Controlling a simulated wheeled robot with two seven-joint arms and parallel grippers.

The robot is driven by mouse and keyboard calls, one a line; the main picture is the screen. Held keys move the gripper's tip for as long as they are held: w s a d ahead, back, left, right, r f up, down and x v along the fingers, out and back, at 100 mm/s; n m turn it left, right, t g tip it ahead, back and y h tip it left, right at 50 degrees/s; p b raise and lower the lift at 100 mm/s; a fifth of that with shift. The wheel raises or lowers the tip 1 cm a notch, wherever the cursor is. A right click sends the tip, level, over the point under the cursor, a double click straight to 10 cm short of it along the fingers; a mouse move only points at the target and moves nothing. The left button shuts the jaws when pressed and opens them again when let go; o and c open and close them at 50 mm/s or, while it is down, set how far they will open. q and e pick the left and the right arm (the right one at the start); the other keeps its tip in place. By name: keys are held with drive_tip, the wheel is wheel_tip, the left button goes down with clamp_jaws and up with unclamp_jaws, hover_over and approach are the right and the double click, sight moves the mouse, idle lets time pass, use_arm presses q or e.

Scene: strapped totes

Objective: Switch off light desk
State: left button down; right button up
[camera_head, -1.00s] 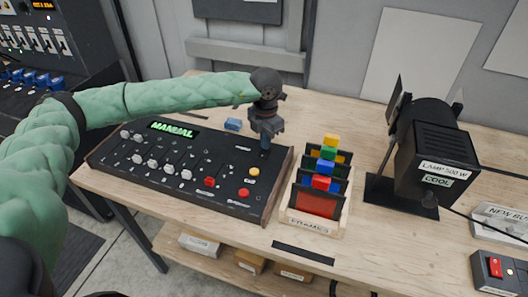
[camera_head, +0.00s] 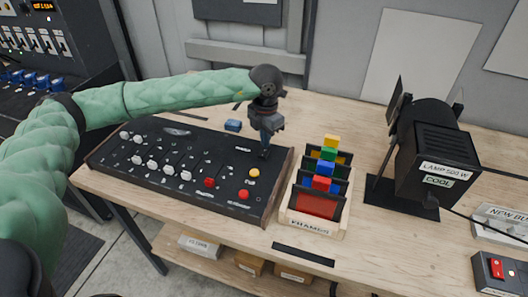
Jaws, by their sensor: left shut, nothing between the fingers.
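The light desk (camera_head: 130,177) is a black console with wooden end cheeks on the table. It has white-knobbed sliders, red buttons and a yellow button. Its display (camera_head: 177,131) is dark. My left gripper (camera_head: 264,153) is shut and empty, pointing down at the desk's back right corner. Its fingertips are at or just above the panel there, and they hide the control beneath them. I cannot tell whether they touch it. My right gripper is not in view.
A wooden rack of coloured frames (camera_head: 314,222) stands just right of the desk. A black lamp (camera_head: 437,160) labelled COOL stands farther right. A small blue object (camera_head: 233,125) lies behind the desk. A box with a red switch (camera_head: 497,266) is at the lower right.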

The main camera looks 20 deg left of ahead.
sight(265, 150)
use_arm(q)
drive_tip(key=shift+r, duration=2.6)
